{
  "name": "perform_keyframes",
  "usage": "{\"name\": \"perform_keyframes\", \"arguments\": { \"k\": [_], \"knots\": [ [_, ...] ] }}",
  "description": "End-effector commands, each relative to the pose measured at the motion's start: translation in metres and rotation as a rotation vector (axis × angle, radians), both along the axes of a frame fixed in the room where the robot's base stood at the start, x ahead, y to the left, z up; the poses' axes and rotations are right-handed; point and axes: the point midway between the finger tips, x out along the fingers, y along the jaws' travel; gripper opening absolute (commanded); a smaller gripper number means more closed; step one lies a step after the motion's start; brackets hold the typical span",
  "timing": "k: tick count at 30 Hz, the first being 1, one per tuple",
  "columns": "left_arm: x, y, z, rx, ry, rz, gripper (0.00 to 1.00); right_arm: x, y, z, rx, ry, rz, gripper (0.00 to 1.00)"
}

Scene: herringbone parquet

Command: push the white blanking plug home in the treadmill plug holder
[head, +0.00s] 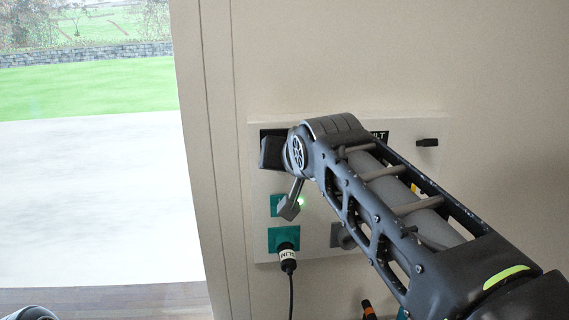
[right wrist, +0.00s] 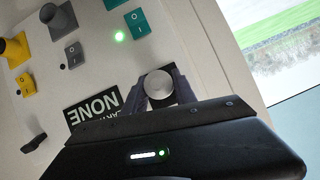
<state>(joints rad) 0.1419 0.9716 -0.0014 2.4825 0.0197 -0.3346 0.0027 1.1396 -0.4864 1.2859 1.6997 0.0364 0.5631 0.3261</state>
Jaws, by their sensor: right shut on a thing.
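My right gripper (right wrist: 158,92) is shut on a round, pale grey piece (right wrist: 159,86) at the wall panel. Its two fingers sit on either side of the piece. Its flat round face shows; I cannot tell for sure that this is the white blanking plug. How deep it sits in the panel, and the holder behind it, are hidden. In the head view my right arm comes in from the right and covers much of the panel (head: 312,249); the fingers and the held piece are hidden there. My left gripper is not in view.
A black label reading NONE (right wrist: 93,109) is beside the gripper. A green light (right wrist: 119,36) and a teal switch (right wrist: 138,23) are near. A black cabled plug (head: 287,254) sits in a teal socket (head: 276,236) below. Yellow and grey fittings line the panel. A window is left.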

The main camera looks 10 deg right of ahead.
Motion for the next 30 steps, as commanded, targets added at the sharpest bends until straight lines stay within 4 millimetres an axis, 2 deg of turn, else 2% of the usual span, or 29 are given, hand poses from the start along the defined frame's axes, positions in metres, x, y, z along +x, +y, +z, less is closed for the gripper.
{"name": "perform_keyframes", "arguments": {
  "k": [13, 14, 23, 30],
  "knots": [
    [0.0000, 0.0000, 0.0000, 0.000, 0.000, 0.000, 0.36, 0.0112, -0.0012, 0.0003, 0.002, -0.001, 0.000, 0.00],
    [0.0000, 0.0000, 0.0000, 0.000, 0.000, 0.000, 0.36, 0.0114, -0.0010, 0.0004, 0.002, -0.001, 0.000, 0.34],
    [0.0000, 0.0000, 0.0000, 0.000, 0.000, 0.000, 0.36, 0.0109, -0.0008, 0.0001, 0.001, 0.000, 0.000, 0.58],
    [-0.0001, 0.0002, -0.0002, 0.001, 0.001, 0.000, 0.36, 0.0107, -0.0009, -0.0002, 0.001, 0.001, 0.000, 0.58]
  ]
}}
